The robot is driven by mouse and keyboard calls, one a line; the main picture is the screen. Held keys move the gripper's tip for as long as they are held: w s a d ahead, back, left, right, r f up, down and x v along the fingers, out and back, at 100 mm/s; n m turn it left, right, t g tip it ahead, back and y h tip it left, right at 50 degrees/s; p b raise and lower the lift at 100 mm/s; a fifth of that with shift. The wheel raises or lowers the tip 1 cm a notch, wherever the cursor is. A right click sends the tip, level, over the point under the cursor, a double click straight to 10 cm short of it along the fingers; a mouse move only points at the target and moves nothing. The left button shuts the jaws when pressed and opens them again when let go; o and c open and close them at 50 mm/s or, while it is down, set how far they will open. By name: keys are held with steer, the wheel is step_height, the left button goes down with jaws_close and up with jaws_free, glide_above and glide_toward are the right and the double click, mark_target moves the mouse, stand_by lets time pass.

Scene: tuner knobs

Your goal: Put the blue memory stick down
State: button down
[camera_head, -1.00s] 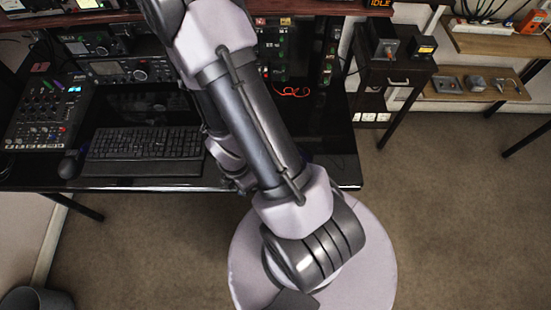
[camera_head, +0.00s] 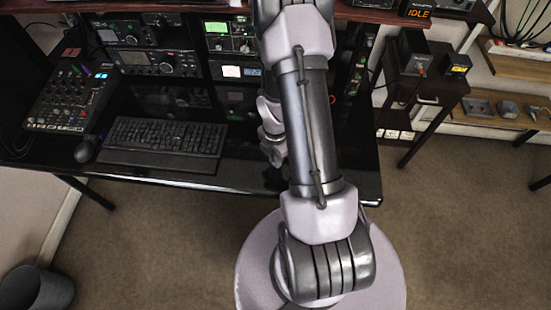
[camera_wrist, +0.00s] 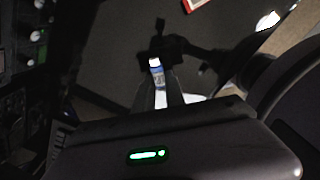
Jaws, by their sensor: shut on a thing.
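The blue memory stick (camera_wrist: 157,75) shows in the wrist view as a small blue piece with a pale end. It sits between the fingertips of my gripper (camera_wrist: 157,86), which is shut on it. Below it in that view is a dark surface with shadows; I cannot tell how far the stick is above it. In the head view my arm hides the stick, and I cannot make out the fingertips there.
The glossy black desk (camera_head: 330,186) carries a keyboard (camera_head: 166,142), a mouse (camera_head: 86,150) and a mixer (camera_head: 70,98). Radio racks (camera_head: 160,60) stand at the back. A dark side cabinet (camera_head: 425,85) is at right. A bin (camera_head: 37,290) stands on the floor at lower left.

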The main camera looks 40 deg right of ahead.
steer(key=shift+f, duration=0.2)
steer(key=c, duration=1.4)
jaws_free()
steer(key=shift+r, duration=0.1)
step_height(320, 180, up, 12)
steer(key=p, duration=0.5)
steer(key=shift+r, duration=0.25)
